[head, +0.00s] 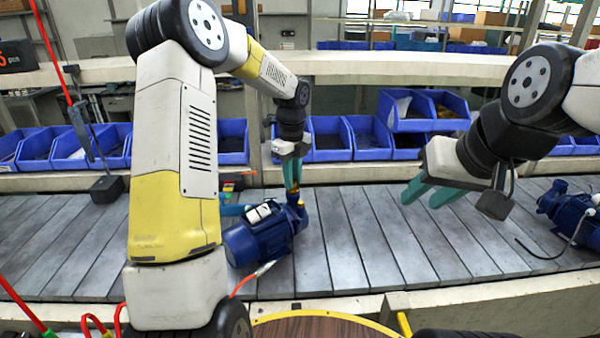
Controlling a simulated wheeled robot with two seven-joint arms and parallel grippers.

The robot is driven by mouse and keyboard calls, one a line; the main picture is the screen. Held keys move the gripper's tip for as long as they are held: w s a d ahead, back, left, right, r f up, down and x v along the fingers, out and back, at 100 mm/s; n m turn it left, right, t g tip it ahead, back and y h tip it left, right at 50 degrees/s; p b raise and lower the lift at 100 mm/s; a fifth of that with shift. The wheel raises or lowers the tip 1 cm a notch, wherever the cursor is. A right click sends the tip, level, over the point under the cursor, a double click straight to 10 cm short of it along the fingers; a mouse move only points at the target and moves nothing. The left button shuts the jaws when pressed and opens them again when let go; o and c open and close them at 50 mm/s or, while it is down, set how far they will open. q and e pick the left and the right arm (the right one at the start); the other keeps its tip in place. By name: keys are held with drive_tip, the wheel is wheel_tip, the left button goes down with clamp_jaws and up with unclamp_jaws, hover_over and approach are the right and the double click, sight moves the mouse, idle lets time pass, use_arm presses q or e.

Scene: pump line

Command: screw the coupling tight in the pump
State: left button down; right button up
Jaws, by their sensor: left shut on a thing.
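A blue pump (262,234) lies on the grey slatted conveyor, partly hidden by my left arm. How deep the coupling sits in the pump is too small to tell. My right gripper (422,194) is to the right, above the conveyor, with its teal fingers apart and nothing between them.
Another blue pump (572,214) with a dark cable stands on the conveyor at the far right. Blue bins (333,140) line the shelf behind. An orange-tipped hose (256,274) lies by the near pump. The conveyor slats (365,245) between the pumps are clear.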

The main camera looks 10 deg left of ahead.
use_arm(q)
drive_tip(key=shift+f+m, duration=0.1)
drive_tip(key=shift+m, duration=0.6)
drive_tip(key=shift+m, duration=1.7)
drive_tip(key=m, duration=0.3)
drive_tip(key=c, duration=1.3)
unclamp_jaws()
drive_tip(key=shift+c, duration=0.2)
